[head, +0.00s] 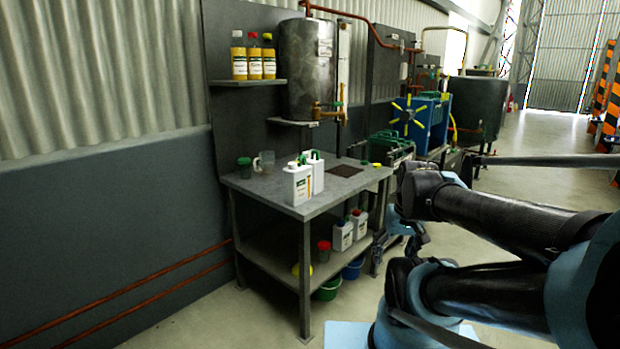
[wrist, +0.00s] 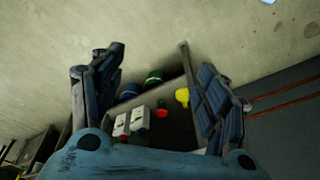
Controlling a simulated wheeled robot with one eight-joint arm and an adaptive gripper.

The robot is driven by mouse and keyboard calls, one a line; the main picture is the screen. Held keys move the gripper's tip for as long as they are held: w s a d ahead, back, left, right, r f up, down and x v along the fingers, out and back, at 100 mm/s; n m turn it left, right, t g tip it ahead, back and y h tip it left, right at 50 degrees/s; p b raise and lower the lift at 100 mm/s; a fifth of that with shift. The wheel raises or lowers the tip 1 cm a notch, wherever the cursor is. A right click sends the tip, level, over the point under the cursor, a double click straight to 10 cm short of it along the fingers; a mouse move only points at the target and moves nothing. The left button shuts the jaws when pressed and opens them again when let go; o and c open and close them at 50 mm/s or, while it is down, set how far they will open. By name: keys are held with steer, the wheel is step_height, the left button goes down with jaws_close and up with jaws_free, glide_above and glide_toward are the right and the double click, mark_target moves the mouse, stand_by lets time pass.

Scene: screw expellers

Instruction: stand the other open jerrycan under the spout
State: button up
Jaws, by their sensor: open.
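Two white jerrycans with green tops stand close together on the workbench in the head view, the nearer one (head: 297,186) at the front edge and the other (head: 316,173) just behind it. Whether either neck is open is too small to tell. The brass spout (head: 318,112) juts from the grey tank (head: 307,65) above the bench's back part; no jerrycan stands directly below it. My gripper (wrist: 150,48) is open and empty in the wrist view, above the floor and away from the bench jerrycans.
The bench (head: 262,188) also holds a dark green-lidded jar (head: 244,167), a clear jug (head: 265,161) and a dark square plate (head: 343,171). Capped white jerrycans (head: 342,236) and a red-lidded jar (head: 323,250) stand on its lower shelf. Three yellow bottles (head: 254,63) sit on a wall shelf.

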steer(key=w+a+r+n+t+y, duration=0.2)
steer(key=w+a+r+n+y, duration=0.25)
steer(key=w+a, duration=0.55)
steer(key=n+t+y, duration=0.5)
steer(key=t+y, duration=0.2)
steer(key=y, duration=0.2)
glide_toward(314, 160)
steer(key=x, duration=1.2)
steer(key=shift+w+f, duration=0.35)
steer(key=shift+w, duration=0.2)
jaws_close()
